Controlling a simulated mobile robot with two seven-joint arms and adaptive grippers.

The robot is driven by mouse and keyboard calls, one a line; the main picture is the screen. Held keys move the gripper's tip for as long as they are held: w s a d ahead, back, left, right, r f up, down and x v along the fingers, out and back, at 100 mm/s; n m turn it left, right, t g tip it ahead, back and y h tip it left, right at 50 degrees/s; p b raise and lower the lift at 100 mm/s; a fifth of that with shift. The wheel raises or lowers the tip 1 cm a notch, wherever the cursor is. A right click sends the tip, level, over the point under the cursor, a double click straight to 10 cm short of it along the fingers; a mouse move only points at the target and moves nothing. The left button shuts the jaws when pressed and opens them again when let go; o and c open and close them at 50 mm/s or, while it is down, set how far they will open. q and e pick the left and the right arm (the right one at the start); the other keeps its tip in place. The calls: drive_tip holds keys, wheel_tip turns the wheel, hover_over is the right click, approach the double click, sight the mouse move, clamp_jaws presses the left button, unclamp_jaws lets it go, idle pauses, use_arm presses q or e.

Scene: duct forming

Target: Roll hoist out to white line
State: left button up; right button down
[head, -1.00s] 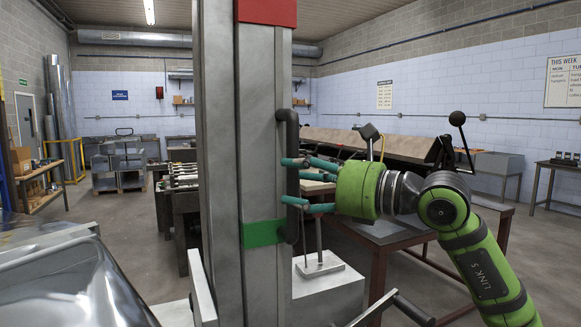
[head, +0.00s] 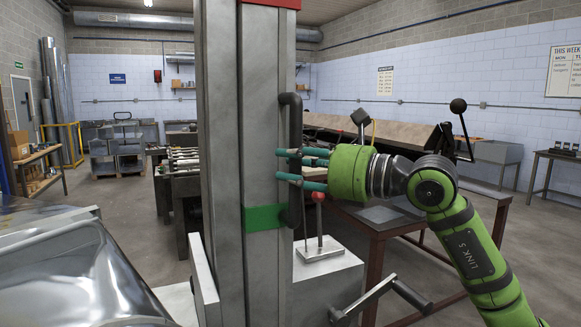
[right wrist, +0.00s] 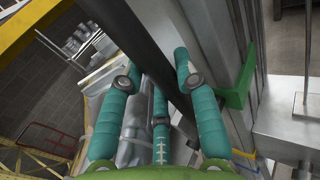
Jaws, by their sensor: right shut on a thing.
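The hoist stands upright close in front of me as a tall grey metal mast (head: 262,110) with a green band (head: 264,219) and a dark vertical handle (head: 295,125) on its right side. My right gripper (head: 292,168) is at this handle, its teal fingers shut around it. In the right wrist view the dark handle (right wrist: 135,45) runs diagonally between the fingers (right wrist: 160,90). A red-knobbed lever (head: 319,198) rises from the hoist's light grey base box (head: 325,283). My left gripper is out of view. No white line shows on the floor.
A crank arm (head: 372,298) sticks out at lower right. A red-framed workbench (head: 385,225) stands right behind the hoist. Shiny sheet metal (head: 75,275) fills the lower left. Open concrete floor (head: 110,215) lies left, before grey carts (head: 117,150).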

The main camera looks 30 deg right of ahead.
drive_tip(key=shift+d+r+t+h, duration=0.15)
drive_tip(key=shift+d+h, duration=0.05)
drive_tip(key=shift+d, duration=0.45)
drive_tip(key=shift+d+r+t+h, duration=0.1)
drive_tip(key=shift+d+t+h, duration=0.1)
drive_tip(key=shift+d, duration=0.45)
drive_tip(key=c, duration=1)
unclamp_jaws()
drive_tip(key=shift+d, duration=0.15)
drive_tip(key=shift+o, duration=0.5)
drive_tip(key=shift+s+d+f, duration=0.15)
drive_tip(key=shift+d, duration=0.25)
drive_tip(key=v, duration=1.2)
